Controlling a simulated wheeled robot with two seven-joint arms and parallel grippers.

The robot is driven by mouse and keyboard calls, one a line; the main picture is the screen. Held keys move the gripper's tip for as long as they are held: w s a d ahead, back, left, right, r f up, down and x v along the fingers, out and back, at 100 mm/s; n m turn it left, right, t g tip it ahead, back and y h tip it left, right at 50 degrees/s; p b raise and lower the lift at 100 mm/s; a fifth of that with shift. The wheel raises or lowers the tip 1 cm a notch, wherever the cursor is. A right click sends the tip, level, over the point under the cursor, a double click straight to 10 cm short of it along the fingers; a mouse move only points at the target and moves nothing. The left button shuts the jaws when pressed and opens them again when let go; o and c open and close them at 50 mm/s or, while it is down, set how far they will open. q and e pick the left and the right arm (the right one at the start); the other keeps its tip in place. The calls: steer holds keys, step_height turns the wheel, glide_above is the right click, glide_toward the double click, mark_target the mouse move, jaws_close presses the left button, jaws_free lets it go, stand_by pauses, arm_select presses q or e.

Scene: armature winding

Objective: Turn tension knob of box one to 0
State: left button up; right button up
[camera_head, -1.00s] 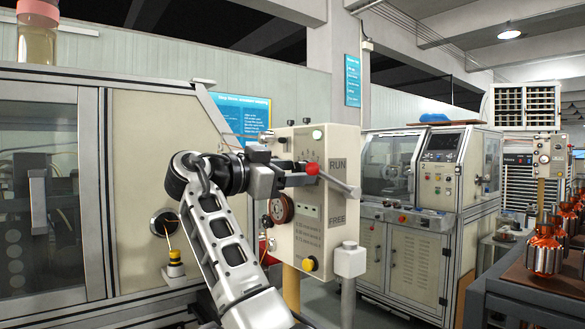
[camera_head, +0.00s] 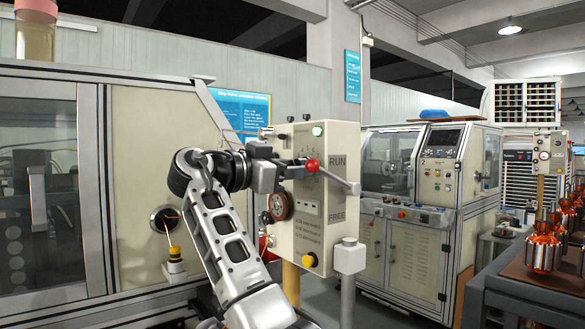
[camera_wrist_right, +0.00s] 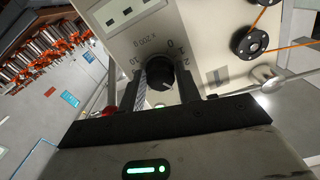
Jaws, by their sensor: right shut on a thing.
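Box one is the cream control box (camera_head: 325,240) on a post at the centre of the head view, with RUN and FREE labels and a red-balled lever (camera_head: 332,175). My right gripper (camera_head: 296,169) is at its upper front face, and its jaws hide the knob there. In the right wrist view, the black tension knob (camera_wrist_right: 160,72) sits between the fingers of my gripper (camera_wrist_right: 158,84), which is shut on it. Printed numbers 10, 0 and 1 show around the knob. Its pointer mark is not clear. My left gripper is not in view.
The lever passes close beside the gripper. A dark reel (camera_head: 280,207) and a yellow button (camera_head: 309,260) are lower on the box. A grey machine (camera_head: 425,170) stands behind at right. Copper armatures (camera_head: 543,252) stand on a bench at far right.

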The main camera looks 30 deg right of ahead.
steer(key=shift+s+n+p, duration=0.1)
steer(key=shift+n+p, duration=0.45)
steer(key=shift+n, duration=9.65)
steer(key=o, duration=1)
steer(key=shift+r, duration=0.1)
steer(key=a, duration=0.5)
steer(key=a+b, duration=0.1)
steer(key=a, duration=0.4)
steer(key=s+a+b, duration=0.1)
steer(key=a, duration=0.5)
steer(key=shift+s, duration=0.1)
